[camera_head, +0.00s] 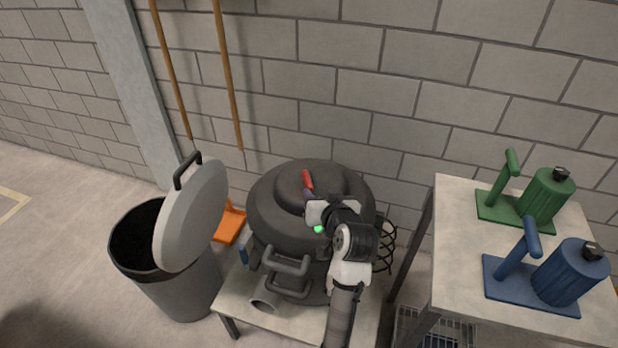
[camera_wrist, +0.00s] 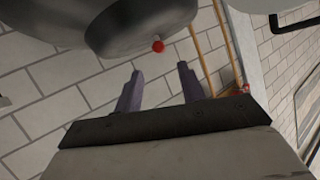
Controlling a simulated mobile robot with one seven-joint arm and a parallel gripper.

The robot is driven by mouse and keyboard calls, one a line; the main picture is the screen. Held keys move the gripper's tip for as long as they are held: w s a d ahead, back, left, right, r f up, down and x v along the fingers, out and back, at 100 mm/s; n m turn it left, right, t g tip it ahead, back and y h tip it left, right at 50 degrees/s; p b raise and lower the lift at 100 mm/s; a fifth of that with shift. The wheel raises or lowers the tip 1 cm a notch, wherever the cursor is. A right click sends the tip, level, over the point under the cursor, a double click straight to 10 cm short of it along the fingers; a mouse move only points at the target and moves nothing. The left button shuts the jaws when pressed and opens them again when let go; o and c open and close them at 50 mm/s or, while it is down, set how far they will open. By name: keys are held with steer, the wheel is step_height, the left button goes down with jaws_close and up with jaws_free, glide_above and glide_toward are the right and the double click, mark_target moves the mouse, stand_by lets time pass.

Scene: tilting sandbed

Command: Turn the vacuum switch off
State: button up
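The vacuum (camera_head: 268,208) is a large dark grey canister with a domed lid, standing on a low table. A red switch lever (camera_head: 307,179) sticks up from its lid. A small green light (camera_head: 318,229) shows on the vacuum beside my gripper. My gripper (camera_head: 309,196) is over the lid, just below the lever in the head view. In the wrist view, my gripper (camera_wrist: 157,80) has its two purple-grey fingers apart with nothing between them. The red lever tip (camera_wrist: 158,46) shows beyond the fingertips, against the dark vacuum body (camera_wrist: 140,22). My wrist hides part of the lid.
A grey bin (camera_head: 170,285) with its lid raised stands left of the vacuum. A table (camera_head: 455,235) at the right holds a green device (camera_head: 545,198) and a blue device (camera_head: 570,272). A block wall (camera_head: 330,90) stands close behind, with wooden poles (camera_head: 228,75) leaning on it.

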mark_target(310, 183)
steer(key=p+x, duration=0.1)
steer(key=x, duration=0.8)
steer(key=shift+w+p, duration=0.3)
steer(key=shift+p, duration=0.05)
steer(key=shift+c, duration=0.3)
jaws_close()
steer(key=shift+f, duration=0.1)
